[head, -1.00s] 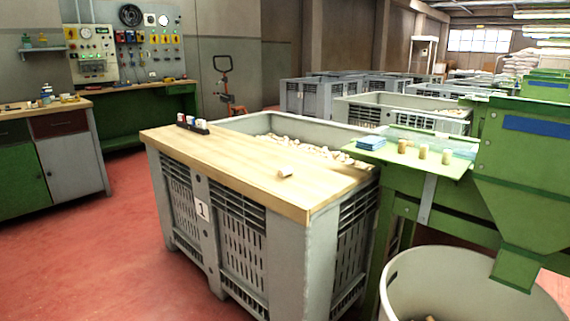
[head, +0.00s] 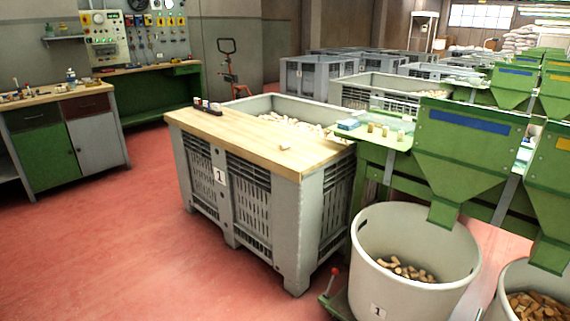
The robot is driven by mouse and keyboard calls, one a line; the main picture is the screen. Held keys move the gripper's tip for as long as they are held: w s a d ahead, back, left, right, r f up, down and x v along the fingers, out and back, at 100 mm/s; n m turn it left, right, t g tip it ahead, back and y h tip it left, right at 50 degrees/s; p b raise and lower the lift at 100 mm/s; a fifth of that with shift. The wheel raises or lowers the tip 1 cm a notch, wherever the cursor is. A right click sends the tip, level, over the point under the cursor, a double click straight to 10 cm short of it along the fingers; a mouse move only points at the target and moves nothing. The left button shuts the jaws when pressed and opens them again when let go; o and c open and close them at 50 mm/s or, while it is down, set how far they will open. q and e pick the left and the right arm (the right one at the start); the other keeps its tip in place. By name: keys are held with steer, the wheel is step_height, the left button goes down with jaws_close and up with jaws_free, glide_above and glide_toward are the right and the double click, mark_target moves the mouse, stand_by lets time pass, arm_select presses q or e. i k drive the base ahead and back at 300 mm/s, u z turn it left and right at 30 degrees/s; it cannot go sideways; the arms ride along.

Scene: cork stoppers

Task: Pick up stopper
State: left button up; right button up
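A small pale cork stopper (head: 284,146) lies on its side on the wooden board (head: 232,136) that covers the near part of a grey crate (head: 293,235). Many more stoppers (head: 292,124) lie inside the open part of the crate behind the board. A few stoppers (head: 385,131) stand upright on a green ledge to the right. Neither of my grippers shows in the head view.
A dark holder with small coloured items (head: 208,106) stands at the board's back left. Green hoppers (head: 470,140) and grey tubs of stoppers (head: 416,255) stand at the right. A green workbench (head: 64,140) is at the left. The red floor (head: 120,250) in front is clear.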

mark_target(285, 145)
steer(key=u, duration=0.95)
steer(key=i, duration=0.7)
steer(key=u, duration=0.45)
steer(key=i, duration=1.9)
steer(key=z, duration=1.5)
steer(key=i, duration=0.8)
steer(key=z, duration=0.8)
